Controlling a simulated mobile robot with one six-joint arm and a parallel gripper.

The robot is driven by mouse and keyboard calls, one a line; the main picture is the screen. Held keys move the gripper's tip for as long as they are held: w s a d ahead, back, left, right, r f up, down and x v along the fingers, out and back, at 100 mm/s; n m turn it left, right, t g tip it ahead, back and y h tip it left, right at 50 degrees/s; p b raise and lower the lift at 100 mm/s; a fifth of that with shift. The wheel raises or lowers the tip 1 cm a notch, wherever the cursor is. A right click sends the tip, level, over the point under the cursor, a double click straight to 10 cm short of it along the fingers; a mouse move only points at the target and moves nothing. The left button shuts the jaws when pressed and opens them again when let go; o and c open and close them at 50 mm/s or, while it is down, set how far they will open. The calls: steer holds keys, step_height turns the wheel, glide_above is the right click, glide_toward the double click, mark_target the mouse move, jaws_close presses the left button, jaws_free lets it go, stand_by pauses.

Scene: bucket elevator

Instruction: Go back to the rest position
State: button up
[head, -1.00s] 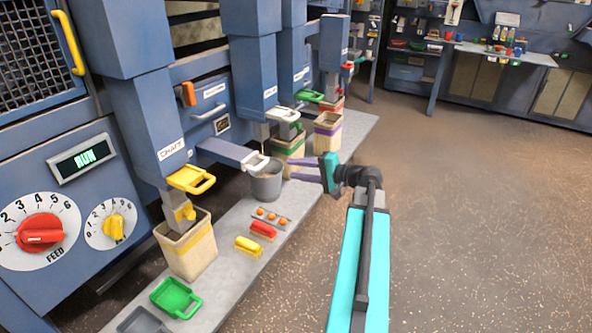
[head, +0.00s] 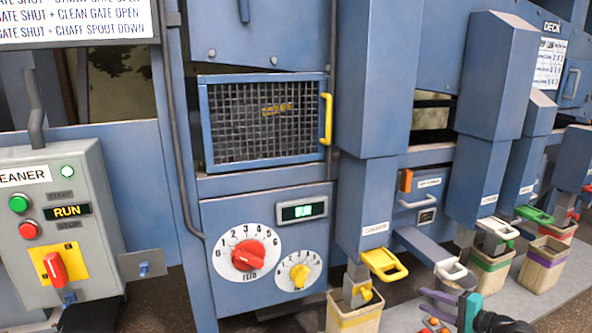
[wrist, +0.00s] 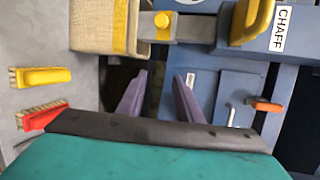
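My gripper (head: 430,300) is at the lower right of the head view, in front of the machine and above the grey ledge. Its two purple fingers also show in the wrist view (wrist: 161,76), spread apart with a clear gap and nothing between them. The gripper is open and empty. Most of my arm is outside the head view.
A yellow-handled chaff gate (head: 384,264) is above a sack (head: 352,316). More sacks (head: 488,272) stand on the ledge to the right. A yellow brush (wrist: 45,76) and a red brush (wrist: 40,117) lie at left in the wrist view. A cleaner control box (head: 60,225) stands at left.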

steer(key=a+f+n+g+y, duration=0.1)
steer(key=a+f+g, duration=0.2)
steer(key=a+f, duration=0.5)
steer(key=s+a+f+n+g+p, duration=0.1)
steer(key=s+a+f+g, duration=0.1)
steer(key=s+a+f, duration=0.2)
steer(key=s+a+f+n+g+p, duration=0.1)
steer(key=s+a+f+g, duration=0.2)
steer(key=a+f, duration=0.3)
steer(key=s+a+f+n+g+p, duration=0.1)
steer(key=s+a+f, duration=0.4)
steer(key=a, duration=0.8)
steer(key=shift+s+a+f+n+g, duration=0.15)
steer(key=shift+f+n+g, duration=0.45)
steer(key=shift+g, duration=0.2)
steer(key=s+a+f+n+g+h+p, duration=0.1)
steer(key=s+a+f+n+g+h, duration=0.15)
steer(key=s+f, duration=0.4)
steer(key=s+a+f+n+g+h, duration=0.1)
steer(key=s+a+f+g, duration=0.15)
steer(key=s, duration=0.65)
steer(key=s+d+f+n+g+h, duration=0.2)
steer(key=s+d+f+n+h, duration=0.2)
steer(key=s+d, duration=0.5)
steer(key=shift+d+f+h+p, duration=0.15)
steer(key=shift+d+h+p, duration=0.2)
steer(key=shift+d+h, duration=0.6)
